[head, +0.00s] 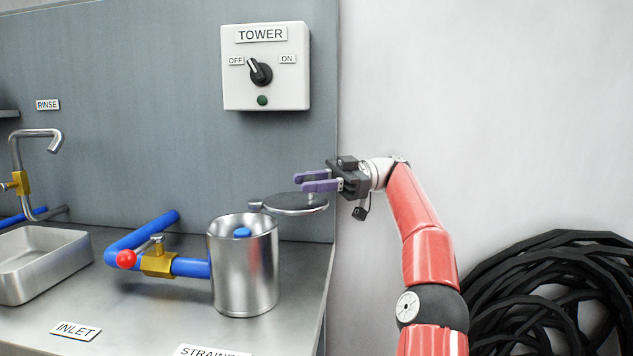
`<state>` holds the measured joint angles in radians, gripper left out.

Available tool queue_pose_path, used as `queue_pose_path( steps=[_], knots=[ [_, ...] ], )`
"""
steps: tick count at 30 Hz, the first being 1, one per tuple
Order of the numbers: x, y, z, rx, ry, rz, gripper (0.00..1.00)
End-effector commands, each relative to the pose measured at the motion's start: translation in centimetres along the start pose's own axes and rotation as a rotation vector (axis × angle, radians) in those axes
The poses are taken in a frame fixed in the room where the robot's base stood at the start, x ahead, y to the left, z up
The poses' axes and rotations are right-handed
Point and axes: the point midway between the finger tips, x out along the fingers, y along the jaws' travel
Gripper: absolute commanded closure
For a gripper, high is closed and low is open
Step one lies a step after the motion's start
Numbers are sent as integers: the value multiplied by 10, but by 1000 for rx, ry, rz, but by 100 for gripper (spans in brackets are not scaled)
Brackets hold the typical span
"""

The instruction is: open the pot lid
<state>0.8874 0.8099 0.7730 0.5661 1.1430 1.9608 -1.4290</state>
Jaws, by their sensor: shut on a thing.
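The pot (243,271) is a shiny metal cylinder standing on the steel counter, with its top open. A blue round piece (242,232) shows inside its mouth. The lid (288,205) is a flat grey metal disc off to the right of the pot and a little above its rim. A small tab at the lid's left edge reaches toward the pot's rim. My gripper (318,181) has purple fingers above the lid and is shut on the lid's knob, which is mostly hidden between the fingers.
A blue pipe (190,267) with a brass valve and red knob (126,259) joins the pot on its left. A metal basin (43,262) and tap (38,134) are further left. The TOWER switch box (266,66) hangs above. Black coiled hose (560,290) lies at right.

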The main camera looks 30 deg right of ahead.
Motion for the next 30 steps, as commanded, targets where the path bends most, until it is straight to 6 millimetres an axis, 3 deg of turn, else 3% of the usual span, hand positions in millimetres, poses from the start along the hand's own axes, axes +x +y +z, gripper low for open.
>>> queue_pose_path(
  steps=[16, 17, 21, 30],
  knots=[
    [3, 2, 0, 1, 1, -8, 100],
    [3, 2, 0, 1, 1, -8, 70],
    [3, 2, 0, 1, 1, -9, 52],
    [4, 2, -1, 0, 2, -11, 52]
  ],
)
